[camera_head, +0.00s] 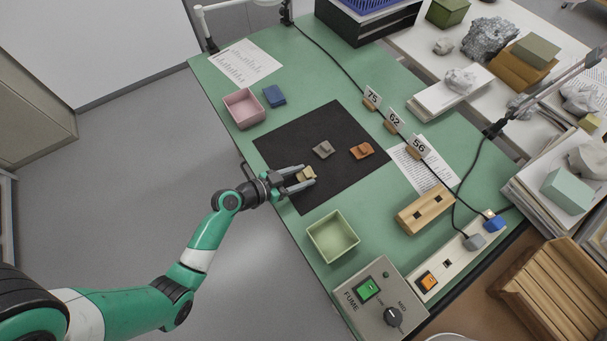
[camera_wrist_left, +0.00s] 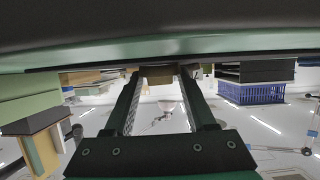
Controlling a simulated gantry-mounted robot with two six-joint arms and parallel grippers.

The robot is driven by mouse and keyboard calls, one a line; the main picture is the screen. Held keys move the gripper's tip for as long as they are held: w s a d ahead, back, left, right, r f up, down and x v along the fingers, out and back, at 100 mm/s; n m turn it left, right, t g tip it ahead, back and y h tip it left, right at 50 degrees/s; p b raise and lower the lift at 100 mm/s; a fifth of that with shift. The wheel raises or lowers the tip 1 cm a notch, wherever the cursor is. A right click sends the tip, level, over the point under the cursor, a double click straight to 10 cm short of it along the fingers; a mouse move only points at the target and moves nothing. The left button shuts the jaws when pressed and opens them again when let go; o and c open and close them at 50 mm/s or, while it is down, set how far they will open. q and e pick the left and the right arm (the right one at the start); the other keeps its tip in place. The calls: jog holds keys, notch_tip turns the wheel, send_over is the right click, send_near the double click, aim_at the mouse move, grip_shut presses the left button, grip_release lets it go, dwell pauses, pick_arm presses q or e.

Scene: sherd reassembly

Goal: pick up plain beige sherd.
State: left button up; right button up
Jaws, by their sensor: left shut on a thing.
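The plain beige sherd (camera_head: 306,174) is between the fingers of my left gripper (camera_head: 303,178), which is shut on it over the left part of the black mat (camera_head: 291,151). In the left wrist view the sherd (camera_wrist_left: 158,73) shows as a tan-brown piece between the tips of the left gripper (camera_wrist_left: 160,80). Whether the sherd touches the mat is hard to tell. A grey sherd (camera_head: 323,149) and an orange-brown sherd (camera_head: 361,151) lie on the mat to the right. My right gripper is not in view.
A pink box (camera_head: 244,107) and a blue block (camera_head: 274,96) stand beyond the mat; a green box (camera_head: 333,236) stands nearer. A fume control box (camera_head: 379,305) sits at the front.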

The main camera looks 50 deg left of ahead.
aim_at(301, 178)
pick_arm(q)
notch_tip(301, 178, up, 3)
jog(key=shift+r+p, duration=0.2)
jog(key=shift+p, duration=0.8)
jog(key=s+d+r+p, duration=0.6)
jog(key=d+r+p, duration=0.2)
jog(key=d, duration=0.4)
jog(key=shift+s+d+r, duration=0.15)
jog(key=shift+s+r, duration=0.15)
jog(key=shift+r, duration=0.5)
